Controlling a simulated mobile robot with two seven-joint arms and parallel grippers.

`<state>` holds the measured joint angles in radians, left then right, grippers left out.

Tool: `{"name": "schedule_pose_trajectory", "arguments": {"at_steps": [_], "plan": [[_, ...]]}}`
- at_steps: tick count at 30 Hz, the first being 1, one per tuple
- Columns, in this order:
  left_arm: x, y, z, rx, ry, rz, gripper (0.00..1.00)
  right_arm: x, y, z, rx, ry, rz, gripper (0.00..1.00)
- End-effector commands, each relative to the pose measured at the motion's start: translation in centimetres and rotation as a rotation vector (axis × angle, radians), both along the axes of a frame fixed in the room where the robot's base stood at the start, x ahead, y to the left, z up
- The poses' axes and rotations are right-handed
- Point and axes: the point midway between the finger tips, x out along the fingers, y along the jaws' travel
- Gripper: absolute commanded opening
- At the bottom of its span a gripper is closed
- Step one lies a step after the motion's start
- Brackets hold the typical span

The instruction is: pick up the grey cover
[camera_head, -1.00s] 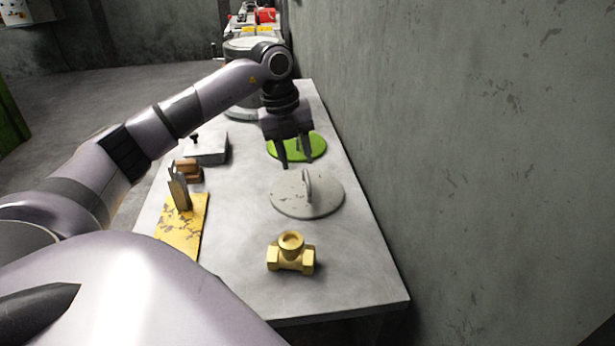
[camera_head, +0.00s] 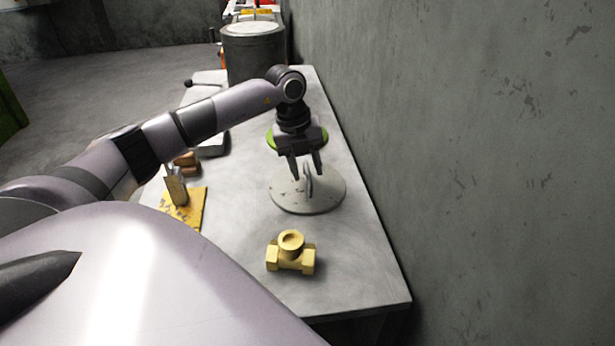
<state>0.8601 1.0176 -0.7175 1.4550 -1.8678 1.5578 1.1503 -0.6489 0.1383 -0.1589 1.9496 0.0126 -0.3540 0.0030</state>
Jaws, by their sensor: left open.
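The grey cover (camera_head: 322,201) is a round flat disc with an upright handle (camera_head: 308,180) in its middle. It lies on the grey table in the head view. My left gripper (camera_head: 307,174) is open and points down at the cover's handle. Its fingertips are close around or just above the handle; I cannot tell whether they touch it. My right gripper is not in view.
A brass pipe fitting (camera_head: 291,255) stands in front of the cover on the table (camera_head: 345,275). A yellow plate (camera_head: 193,212) lies to the left. A large grey pot (camera_head: 252,55) stands at the back. A wall borders the right.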

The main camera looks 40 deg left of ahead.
Motion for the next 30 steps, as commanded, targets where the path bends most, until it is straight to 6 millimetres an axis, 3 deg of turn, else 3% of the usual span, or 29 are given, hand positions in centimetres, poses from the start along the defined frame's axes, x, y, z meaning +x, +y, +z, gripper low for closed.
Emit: {"name": "schedule_pose_trajectory", "arguments": {"at_steps": [5, 9, 30], "plan": [[0.01, 0.0, -0.03, 0.0, 0.0, 0.0, 0.42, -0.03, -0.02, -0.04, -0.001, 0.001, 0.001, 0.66], [0.01, 0.01, -0.01, 0.0, 0.0, -0.001, 0.0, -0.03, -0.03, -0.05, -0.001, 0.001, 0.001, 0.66], [0.02, 0.04, 0.06, 0.0, -0.001, 0.0, 0.0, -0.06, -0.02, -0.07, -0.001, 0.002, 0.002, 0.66]]}}
